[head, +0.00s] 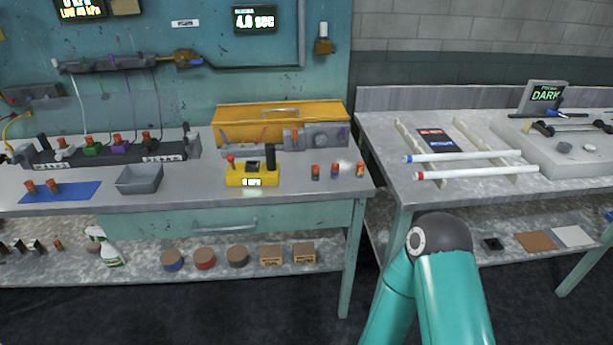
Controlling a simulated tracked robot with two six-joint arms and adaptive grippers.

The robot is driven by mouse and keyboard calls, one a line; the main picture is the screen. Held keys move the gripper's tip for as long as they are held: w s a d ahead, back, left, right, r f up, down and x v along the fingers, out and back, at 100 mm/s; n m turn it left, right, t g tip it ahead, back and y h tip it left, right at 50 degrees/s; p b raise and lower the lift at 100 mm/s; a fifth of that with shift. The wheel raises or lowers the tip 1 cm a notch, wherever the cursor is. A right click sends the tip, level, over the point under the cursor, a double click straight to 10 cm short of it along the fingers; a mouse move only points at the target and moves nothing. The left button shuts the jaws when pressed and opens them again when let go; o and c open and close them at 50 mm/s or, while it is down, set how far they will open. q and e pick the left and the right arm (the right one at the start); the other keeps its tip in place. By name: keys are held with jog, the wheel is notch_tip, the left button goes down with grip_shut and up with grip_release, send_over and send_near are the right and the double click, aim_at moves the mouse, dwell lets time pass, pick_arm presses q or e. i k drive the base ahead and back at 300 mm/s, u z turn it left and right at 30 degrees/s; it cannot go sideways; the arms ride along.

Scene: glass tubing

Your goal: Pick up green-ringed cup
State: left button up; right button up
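Three small orange-topped cups stand in a row near the right end of the left bench's top: a left one (315,172), a middle one (336,170) and a right one (360,170). The left one seems to have a greenish band, but the rings are too small to tell for sure. Two more orange-topped pieces (42,187) stand on a blue mat (75,192) at the far left. A teal arm of mine rises at the bottom right, in front of the gap between the benches. Neither gripper shows.
A yellow device (252,179) with a red knob stands left of the cups. A yellow toolbox (280,122) is behind them. A grey bin (139,179) sits further left. Two white tubes (470,172) rest on supports on the right bench (385,135).

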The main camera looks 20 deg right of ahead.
aim_at(315, 171)
jog(key=z, duration=0.35)
jog(key=i, duration=0.85)
jog(key=u, duration=0.15)
